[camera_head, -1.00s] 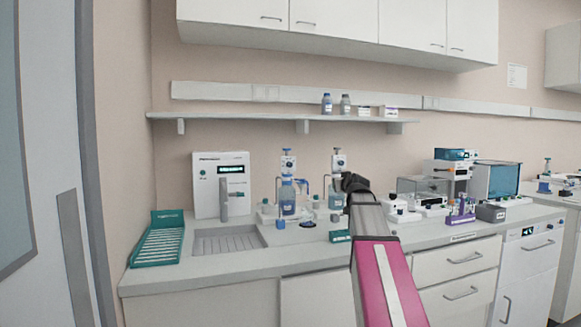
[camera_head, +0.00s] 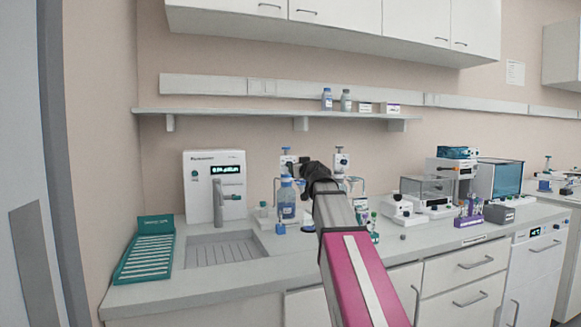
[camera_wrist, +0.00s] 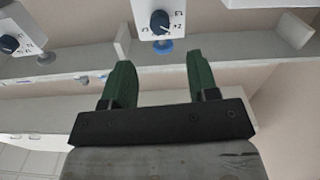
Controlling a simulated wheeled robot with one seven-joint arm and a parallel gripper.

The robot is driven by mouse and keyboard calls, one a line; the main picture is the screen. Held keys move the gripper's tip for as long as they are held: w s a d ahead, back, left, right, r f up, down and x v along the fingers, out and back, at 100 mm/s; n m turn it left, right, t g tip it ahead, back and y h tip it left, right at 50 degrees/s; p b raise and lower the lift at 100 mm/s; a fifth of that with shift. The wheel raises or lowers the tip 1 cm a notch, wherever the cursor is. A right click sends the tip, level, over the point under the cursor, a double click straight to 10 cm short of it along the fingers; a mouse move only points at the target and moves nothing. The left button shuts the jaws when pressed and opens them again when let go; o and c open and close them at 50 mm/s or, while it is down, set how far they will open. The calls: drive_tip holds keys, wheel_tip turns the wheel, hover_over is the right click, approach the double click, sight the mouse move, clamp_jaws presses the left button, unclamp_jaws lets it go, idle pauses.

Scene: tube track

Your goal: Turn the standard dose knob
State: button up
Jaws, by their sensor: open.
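My gripper (camera_wrist: 158,82) is open and empty in the wrist view, with two green fingers apart. Just beyond the fingertips, between their lines, is a dark blue dose knob (camera_wrist: 160,21) on a white panel with printed dial marks. The fingers do not touch it. A second similar knob (camera_wrist: 9,44) is on another white panel at the left. In the head view two dispensers stand on the bench, the left head (camera_head: 287,162) and the right head (camera_head: 341,161). I cannot tell which knob is the standard one.
A wall shelf (camera_head: 220,112) with bottles and small boxes is above the dispensers. A white instrument (camera_head: 204,170) and a teal rack (camera_head: 148,250) stand left. A clear-covered device (camera_head: 427,188) and purple tube rack (camera_head: 467,221) stand right. The bench's front strip is mostly clear.

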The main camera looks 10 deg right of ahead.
drive_tip(key=w+a, duration=0.1)
drive_tip(key=w, duration=0.8)
drive_tip(key=shift+a, duration=0.4)
drive_tip(key=c, duration=0.9)
